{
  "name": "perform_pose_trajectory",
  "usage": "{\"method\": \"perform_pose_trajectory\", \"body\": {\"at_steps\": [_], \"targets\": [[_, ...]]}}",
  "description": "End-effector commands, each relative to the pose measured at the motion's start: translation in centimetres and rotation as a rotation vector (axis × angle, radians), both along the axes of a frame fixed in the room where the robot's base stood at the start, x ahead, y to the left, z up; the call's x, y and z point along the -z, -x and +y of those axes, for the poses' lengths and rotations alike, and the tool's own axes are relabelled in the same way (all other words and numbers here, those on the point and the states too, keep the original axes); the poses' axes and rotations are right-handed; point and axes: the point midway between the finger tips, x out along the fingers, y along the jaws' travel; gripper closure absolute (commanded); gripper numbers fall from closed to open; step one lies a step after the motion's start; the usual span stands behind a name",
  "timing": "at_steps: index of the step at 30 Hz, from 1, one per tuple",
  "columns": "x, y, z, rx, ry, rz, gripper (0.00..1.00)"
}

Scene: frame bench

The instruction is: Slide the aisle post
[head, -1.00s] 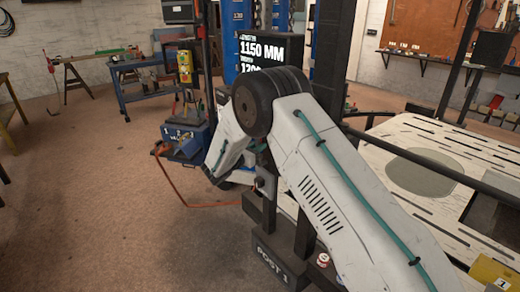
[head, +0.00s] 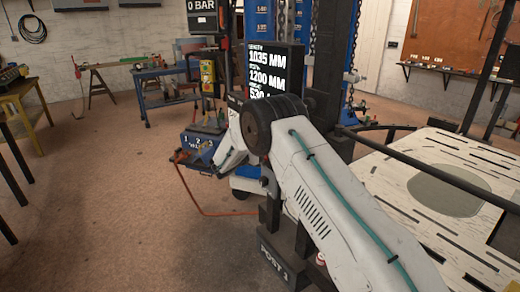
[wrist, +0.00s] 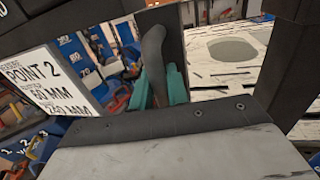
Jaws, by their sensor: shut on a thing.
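The post (head: 274,264), a black upright with a base lettered "POST 1", stands at the lower middle of the head view, partly hidden by my white arm. In the wrist view, the teal fingers of my gripper (wrist: 155,88) are shut on a dark grey curved handle (wrist: 153,45). My gripper is mostly hidden behind my arm in the head view. A black display (head: 268,70) behind my arm reads length 1035 MM and 1200 MM below, with a third line partly covered.
A blue cart (head: 200,145) with an orange hose stands left of my arm. The brown floor (head: 95,210) at left is clear.

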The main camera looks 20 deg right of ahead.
Motion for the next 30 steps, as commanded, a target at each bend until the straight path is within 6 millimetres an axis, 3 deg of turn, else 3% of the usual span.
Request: {"method": "perform_pose_trajectory", "body": {"at_steps": [9,10,12,22,30], "targets": [[0.0,-0.1,0.4,-0.007,0.000,0.000,1.00],[0.0,-0.1,0.4,-0.007,0.000,0.000,0.78],[0.0,-0.1,0.3,-0.006,0.000,0.000,0.65],[0.0,0.1,0.3,-0.001,0.000,0.001,0.65],[0.0,2.0,4.3,-0.004,0.001,0.002,0.65]]}}
